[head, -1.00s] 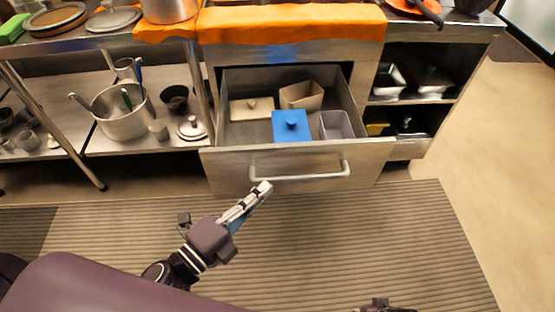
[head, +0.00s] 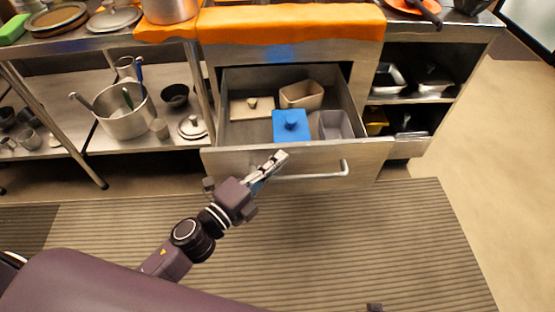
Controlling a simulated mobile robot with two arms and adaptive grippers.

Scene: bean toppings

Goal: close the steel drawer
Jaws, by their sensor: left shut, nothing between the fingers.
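The steel drawer (head: 230,160) is pulled open below the counter in the middle of the head view. Its bar handle (head: 320,174) runs across the front. Inside lie a blue lidded box (head: 291,127), a grey bin (head: 335,125), a beige bin (head: 302,94) and a flat beige lidded box (head: 252,108). My left gripper (head: 281,157) is shut and empty. Its fingertips appear at the drawer front, over the left part of the handle; I cannot tell whether they touch it. My right gripper is not recognisable; only a small dark part shows at the bottom edge.
A steel shelf with a large pot (head: 124,111) stands at the left. Open shelves with metal trays (head: 388,80) stand to the right of the drawer. An orange cloth (head: 290,23) covers the counter above. The striped mat (head: 350,235) in front is clear.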

